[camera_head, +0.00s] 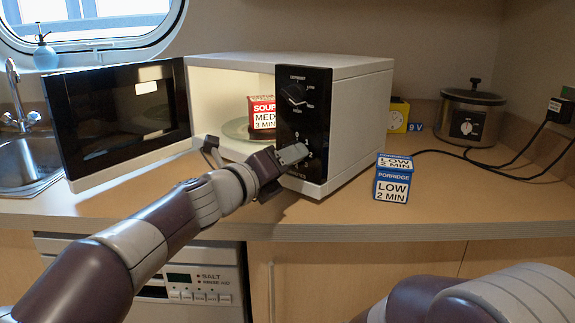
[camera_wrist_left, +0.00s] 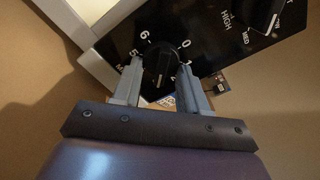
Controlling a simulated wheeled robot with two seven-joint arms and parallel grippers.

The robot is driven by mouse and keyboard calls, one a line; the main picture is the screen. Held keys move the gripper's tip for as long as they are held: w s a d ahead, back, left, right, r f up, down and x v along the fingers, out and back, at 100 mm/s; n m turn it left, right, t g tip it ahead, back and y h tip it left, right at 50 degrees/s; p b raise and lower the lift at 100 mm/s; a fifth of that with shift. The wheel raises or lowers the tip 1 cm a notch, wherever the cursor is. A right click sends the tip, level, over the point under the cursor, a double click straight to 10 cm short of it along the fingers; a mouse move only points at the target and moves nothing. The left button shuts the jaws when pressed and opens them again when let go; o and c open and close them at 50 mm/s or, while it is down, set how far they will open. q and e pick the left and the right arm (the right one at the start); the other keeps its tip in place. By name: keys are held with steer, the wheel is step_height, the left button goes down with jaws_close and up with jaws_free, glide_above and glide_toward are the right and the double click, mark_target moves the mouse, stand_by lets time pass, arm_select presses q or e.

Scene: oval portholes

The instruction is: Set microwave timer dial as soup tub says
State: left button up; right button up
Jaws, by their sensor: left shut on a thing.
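The soup tub (camera_head: 262,114) stands on the plate inside the open microwave (camera_head: 345,110); its label reads SOUP, MED, 3 MIN. The upper dial (camera_head: 294,95) on the black panel has power words around it, and part of it shows in the wrist view (camera_wrist_left: 274,14). The numbered timer dial (camera_wrist_left: 160,64) is between the two fingers of my left gripper (camera_wrist_left: 160,78), which is shut on it. In the head view, my left gripper (camera_head: 292,155) hides most of that dial. I cannot tell exactly where its pointer stands. My right gripper is out of view.
The microwave door (camera_head: 120,115) hangs open to the left, near the sink (camera_head: 25,155). A blue porridge box (camera_head: 392,182), labelled LOW 2 MIN, stands right of the microwave. A yellow 9 V box (camera_head: 398,115) and a lidded cooker (camera_head: 470,115) are behind it.

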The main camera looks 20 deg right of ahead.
arm_select(q)
steer(key=shift+f, duration=0.15)
stand_by(0.3)
steer(key=o, duration=1)
steer(key=shift+o, duration=0.2)
steer(key=v, duration=1.2)
steer(key=shift+s+a, duration=0.2)
steer(key=shift+a, duration=0.1)
